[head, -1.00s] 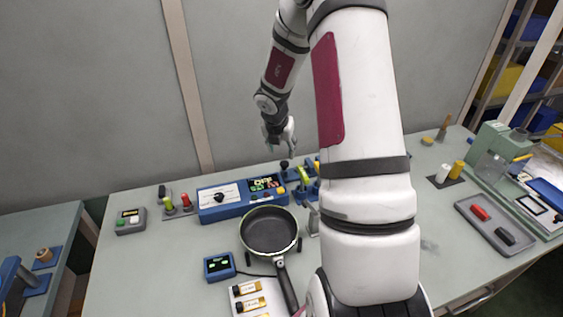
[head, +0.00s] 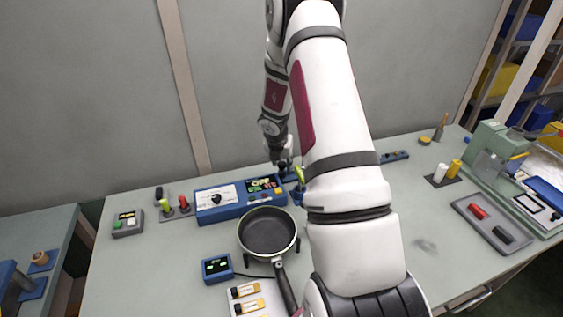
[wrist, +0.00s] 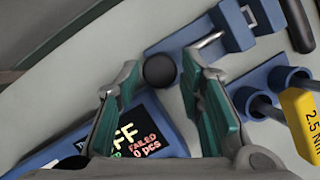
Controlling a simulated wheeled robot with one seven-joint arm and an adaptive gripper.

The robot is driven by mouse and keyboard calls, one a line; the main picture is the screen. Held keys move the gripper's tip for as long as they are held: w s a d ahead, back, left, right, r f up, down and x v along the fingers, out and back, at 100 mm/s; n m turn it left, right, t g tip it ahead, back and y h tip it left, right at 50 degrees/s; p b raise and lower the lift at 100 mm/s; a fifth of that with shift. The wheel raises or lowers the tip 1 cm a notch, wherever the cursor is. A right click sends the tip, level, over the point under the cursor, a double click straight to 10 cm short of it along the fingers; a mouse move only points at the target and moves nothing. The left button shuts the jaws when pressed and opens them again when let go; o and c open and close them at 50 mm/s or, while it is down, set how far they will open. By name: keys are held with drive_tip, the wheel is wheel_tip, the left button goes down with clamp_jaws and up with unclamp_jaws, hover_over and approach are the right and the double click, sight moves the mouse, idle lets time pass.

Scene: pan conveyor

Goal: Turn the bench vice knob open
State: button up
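In the wrist view a round black knob (wrist: 160,71) sits between the two fingertips of my gripper (wrist: 161,64). The teal-padded fingers stand apart, with a gap visible on both sides of the knob. Beside the knob is a blue block assembly (wrist: 230,40) with a bright metal rod, which looks like the bench vice. Whether the knob joins it is hard to tell. In the head view my gripper (head: 284,167) is low behind the blue control panel (head: 224,205), and it and my arm hide the knob and most of the vice area.
The panel's lit display (wrist: 140,135) is close to the left finger in the wrist view. A yellow-handled tool (wrist: 302,118) in blue holders (wrist: 252,102) stands close to the right finger. A pan (head: 268,232) lies in front of the panel, and a grey tray (head: 492,222) lies at right.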

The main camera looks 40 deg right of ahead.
clamp_jaws()
drive_tip(key=shift+s+n, duration=0.1)
drive_tip(key=shift+n, duration=0.2)
